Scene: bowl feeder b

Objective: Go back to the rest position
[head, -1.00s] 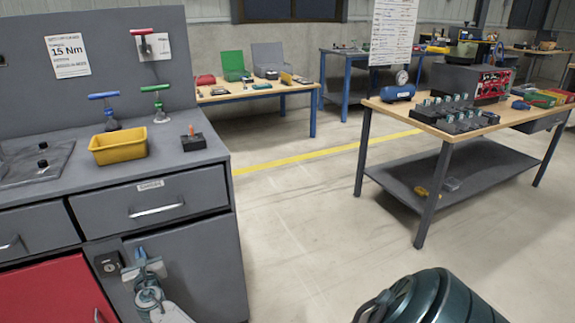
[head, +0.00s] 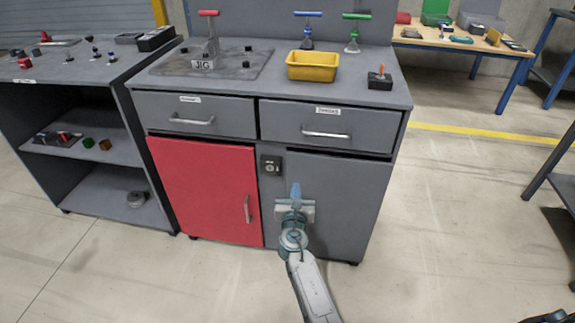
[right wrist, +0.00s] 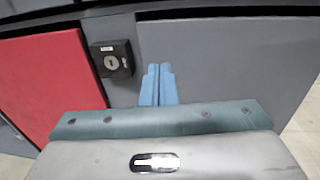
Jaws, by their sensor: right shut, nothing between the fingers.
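My right gripper (head: 296,188) is in front of the grey cabinet door (head: 340,207), to the lower right of the black lock (head: 271,166). Its arm comes up from the bottom of the head view. In the right wrist view its blue fingers (right wrist: 158,84) lie together, shut, with nothing between them. The grey door and the lock (right wrist: 111,60) are behind the fingers there. I cannot tell how large the gap to the door is. My left gripper is not in view.
The workbench (head: 235,85) carries a jig, a yellow bin (head: 312,66), T-handled tools and a small black block (head: 380,79). Below are two closed drawers and a closed red door (head: 205,190). An open shelf unit (head: 95,135) stands left.

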